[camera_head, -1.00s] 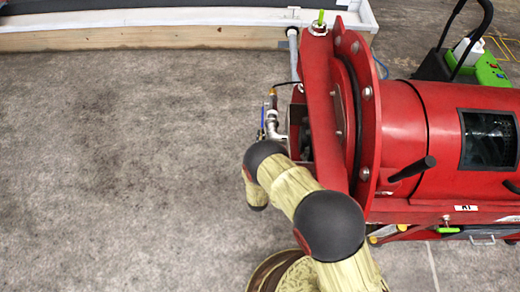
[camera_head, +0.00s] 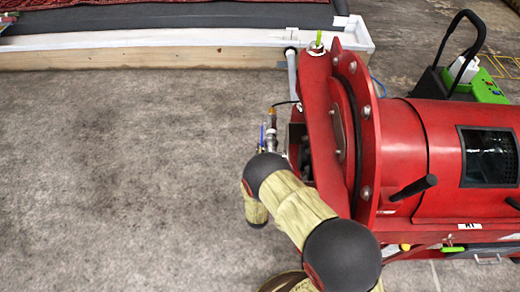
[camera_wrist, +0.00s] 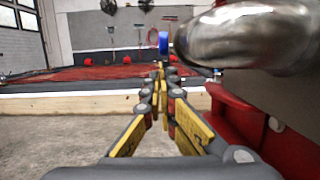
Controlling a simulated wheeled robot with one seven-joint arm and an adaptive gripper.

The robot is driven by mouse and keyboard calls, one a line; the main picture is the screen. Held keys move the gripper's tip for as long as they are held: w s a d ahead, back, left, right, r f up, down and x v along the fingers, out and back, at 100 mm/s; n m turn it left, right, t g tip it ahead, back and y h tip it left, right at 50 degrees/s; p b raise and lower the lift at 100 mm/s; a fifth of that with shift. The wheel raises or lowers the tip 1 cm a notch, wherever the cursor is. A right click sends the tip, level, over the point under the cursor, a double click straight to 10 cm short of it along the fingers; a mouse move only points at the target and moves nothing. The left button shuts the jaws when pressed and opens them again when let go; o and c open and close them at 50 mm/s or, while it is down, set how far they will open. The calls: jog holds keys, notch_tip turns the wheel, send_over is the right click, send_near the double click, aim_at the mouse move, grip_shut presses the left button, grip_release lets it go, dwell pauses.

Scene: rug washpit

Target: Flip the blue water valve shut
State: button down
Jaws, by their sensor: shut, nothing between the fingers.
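The blue valve handle (camera_head: 262,135) stands upright beside the metal pipe fitting (camera_head: 272,140) on the left side of the red machine. In the wrist view the blue handle (camera_wrist: 164,43) shows edge-on, just left of the large shiny pipe (camera_wrist: 245,36). My gripper (camera_wrist: 160,68) is shut and empty, its fingertips just below the handle in that picture. I cannot tell whether they touch it. In the head view my arm hides the gripper and the lower part of the fitting.
The red machine (camera_head: 440,150) fills the right side, its flange close to the valve. A wooden-sided, white-edged pit (camera_head: 150,58) runs along the back. A green and black device (camera_head: 487,90) stands behind the machine. The concrete floor at left is clear.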

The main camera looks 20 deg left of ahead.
jog(key=r+p, duration=0.1)
jog(key=p, duration=0.1)
jog(key=r+g+p, duration=0.1)
jog(key=p, duration=0.1)
jog(key=shift+s+d+r+h, duration=0.1)
jog(key=shift+s+r+h, duration=0.2)
jog(key=shift+s+r, duration=0.1)
